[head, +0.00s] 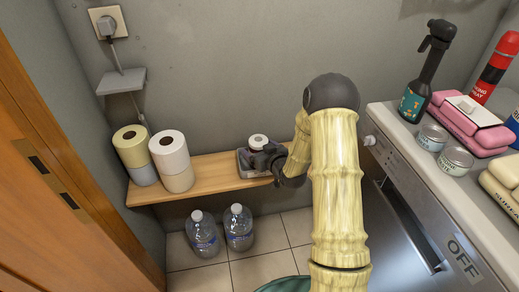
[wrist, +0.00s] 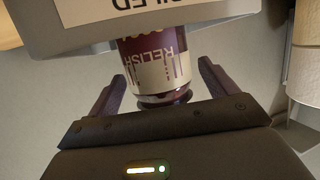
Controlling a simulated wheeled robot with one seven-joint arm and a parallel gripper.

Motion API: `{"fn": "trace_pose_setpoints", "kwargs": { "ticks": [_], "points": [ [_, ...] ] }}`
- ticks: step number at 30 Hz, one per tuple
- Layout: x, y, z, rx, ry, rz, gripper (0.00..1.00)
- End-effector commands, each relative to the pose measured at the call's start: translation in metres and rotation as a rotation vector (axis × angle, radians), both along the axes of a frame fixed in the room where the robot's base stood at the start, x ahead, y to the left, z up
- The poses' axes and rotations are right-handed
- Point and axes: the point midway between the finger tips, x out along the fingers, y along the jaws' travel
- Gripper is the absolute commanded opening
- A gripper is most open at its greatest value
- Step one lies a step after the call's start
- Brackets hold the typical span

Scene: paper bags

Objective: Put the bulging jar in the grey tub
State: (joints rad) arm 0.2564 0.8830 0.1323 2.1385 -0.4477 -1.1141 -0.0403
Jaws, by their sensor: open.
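The jar (wrist: 155,58), with a purple and cream RELISH label, shows upside down in the wrist view. The lettered wall of the grey tub (wrist: 90,14) hides its far end; it appears to stand inside the tub. My gripper (wrist: 160,85) is open, with one finger on each side of the jar's near end and visible gaps. In the head view the grey tub (head: 244,168) sits on the wooden shelf, and my gripper (head: 268,160) reaches it from the right, partly covering it. A round pale-topped thing (head: 258,141) shows there; I cannot tell whether it is the jar.
Two stacks of paper rolls (head: 169,155) stand on the shelf (head: 215,170) left of the tub. Water bottles (head: 202,235) stand on the floor below. A counter (head: 405,135) with tins, a spray bottle and pink packs is at the right. A wooden door (head: 50,180) is at the left.

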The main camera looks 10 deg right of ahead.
Motion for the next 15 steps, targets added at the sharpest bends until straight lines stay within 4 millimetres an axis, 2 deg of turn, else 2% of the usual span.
{"fn": "trace_pose_setpoints", "kwargs": {
  "ticks": [3,7,15],
  "points": [
    [-0.002,-0.001,0.004,0.000,0.000,0.000,0.85],
    [-0.016,-0.005,0.008,0.000,0.001,-0.001,0.85],
    [-0.063,-0.019,0.024,0.000,0.002,-0.002,0.85]
  ]
}}
